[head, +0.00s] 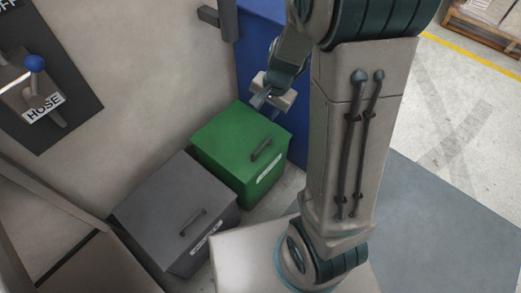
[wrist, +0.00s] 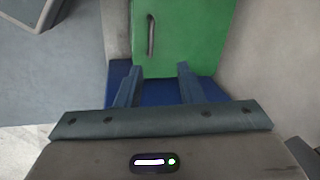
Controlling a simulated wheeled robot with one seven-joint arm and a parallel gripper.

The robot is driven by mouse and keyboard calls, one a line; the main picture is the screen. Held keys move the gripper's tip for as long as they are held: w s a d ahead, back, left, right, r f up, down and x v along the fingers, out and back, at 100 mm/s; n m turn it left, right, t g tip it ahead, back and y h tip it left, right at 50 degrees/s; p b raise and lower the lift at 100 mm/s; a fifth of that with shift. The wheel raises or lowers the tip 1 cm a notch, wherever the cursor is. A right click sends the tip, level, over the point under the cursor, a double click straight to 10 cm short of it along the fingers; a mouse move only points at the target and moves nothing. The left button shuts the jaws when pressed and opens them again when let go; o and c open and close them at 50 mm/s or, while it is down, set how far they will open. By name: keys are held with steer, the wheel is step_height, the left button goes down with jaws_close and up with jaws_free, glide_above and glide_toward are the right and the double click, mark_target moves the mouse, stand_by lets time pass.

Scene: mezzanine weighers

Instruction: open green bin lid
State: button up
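The green bin (head: 238,150) stands on the floor against the wall, with its lid shut and a dark bar handle (head: 261,150) on top near the front edge. A white label shows on its front. My gripper (head: 262,99) is above and behind the bin's far right corner, apart from the handle. In the wrist view my gripper (wrist: 158,75) has its two fingers spread with nothing between them. The green lid (wrist: 195,35) lies beyond the fingertips there, with the handle (wrist: 151,36) upright in the picture.
A grey bin (head: 172,215) with a similar handle stands beside the green one. A blue panel (head: 258,60) rises behind it. A wall board (head: 40,70) with a blue-knobbed lever labelled HOSE is at left. A wooden pallet (head: 485,30) lies far right, past a yellow floor line.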

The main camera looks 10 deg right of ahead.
steer(key=m+b, duration=0.2)
steer(key=b, duration=0.2)
glide_toward(261, 147)
steer(key=shift+h, duration=0.3)
steer(key=b+x, duration=0.4)
steer(key=x, duration=0.1)
steer(key=b+x, duration=0.3)
steer(key=shift+w+a+r, duration=0.1)
steer(key=shift+a, duration=0.2)
jaws_close()
